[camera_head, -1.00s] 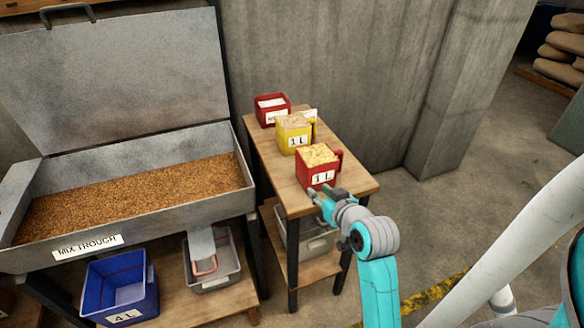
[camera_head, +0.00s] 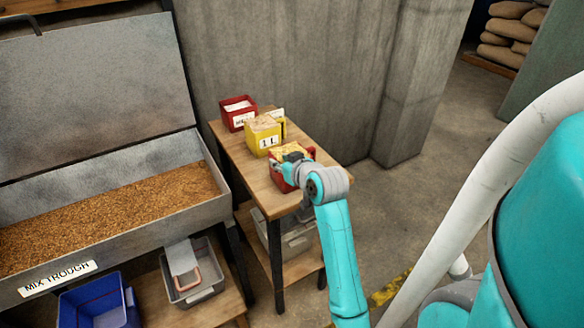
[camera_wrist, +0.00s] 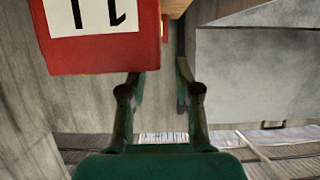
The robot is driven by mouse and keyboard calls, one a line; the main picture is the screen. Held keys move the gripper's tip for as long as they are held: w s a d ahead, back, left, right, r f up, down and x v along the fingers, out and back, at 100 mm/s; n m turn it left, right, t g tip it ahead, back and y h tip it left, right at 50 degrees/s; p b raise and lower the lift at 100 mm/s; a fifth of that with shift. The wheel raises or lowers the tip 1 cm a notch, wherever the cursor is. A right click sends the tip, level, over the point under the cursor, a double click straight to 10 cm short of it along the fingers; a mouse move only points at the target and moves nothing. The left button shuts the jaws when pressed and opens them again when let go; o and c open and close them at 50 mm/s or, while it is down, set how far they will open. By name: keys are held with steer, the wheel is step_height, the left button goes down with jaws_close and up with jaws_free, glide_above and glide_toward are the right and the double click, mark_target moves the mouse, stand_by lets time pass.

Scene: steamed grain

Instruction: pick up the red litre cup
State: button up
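The red litre cup (camera_head: 280,183), full of pale yellow grain, stands near the front end of the small wooden table. My gripper (camera_head: 288,160) is at this cup in the head view and hides part of it. In the wrist view the cup (camera_wrist: 95,55) fills the upper left, with its "1 L" label upside down. My gripper's two fingers (camera_wrist: 160,78) are apart there. The left finger's tip is at the cup's lower right edge. A small red strip (camera_wrist: 165,28), perhaps the handle, shows beyond the gap between the fingers. I cannot tell whether the fingers touch the cup.
A yellow litre cup (camera_head: 264,136) stands close behind, and another red box (camera_head: 238,114) farther back on the table (camera_head: 232,150). The mix trough (camera_head: 190,215) of brown grain is on the left. A concrete wall (camera_head: 300,70) rises behind the table.

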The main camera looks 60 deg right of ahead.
steer(key=x, duration=0.4)
steer(key=shift+w+f, duration=0.1)
jaws_close()
